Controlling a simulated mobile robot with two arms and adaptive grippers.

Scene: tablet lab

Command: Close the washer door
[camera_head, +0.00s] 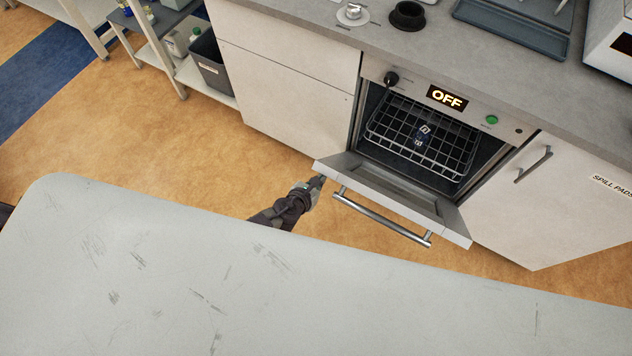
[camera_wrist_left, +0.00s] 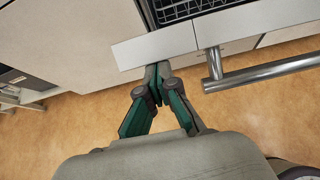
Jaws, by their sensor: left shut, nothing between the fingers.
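The washer (camera_head: 420,120) is built in under the counter, with a display reading "OFF". Its door (camera_head: 400,193) is hinged at the bottom and hangs open, with a metal bar handle (camera_head: 383,220) on its outer side. A wire rack (camera_head: 420,138) with small dark items shows inside. My left gripper (camera_head: 320,182) is at the door's left corner, shut and empty. In the left wrist view its fingertips (camera_wrist_left: 157,72) are at the lower edge of the door (camera_wrist_left: 155,47), left of the handle (camera_wrist_left: 262,73); I cannot tell whether they touch. My right gripper is out of view.
A large pale table (camera_head: 150,270) fills the foreground, close to the open door. White cabinets (camera_head: 285,95) flank the washer. A counter (camera_head: 400,45) with trays runs above. A shelf with a dark bin (camera_head: 208,62) stands at upper left. The floor at left is clear.

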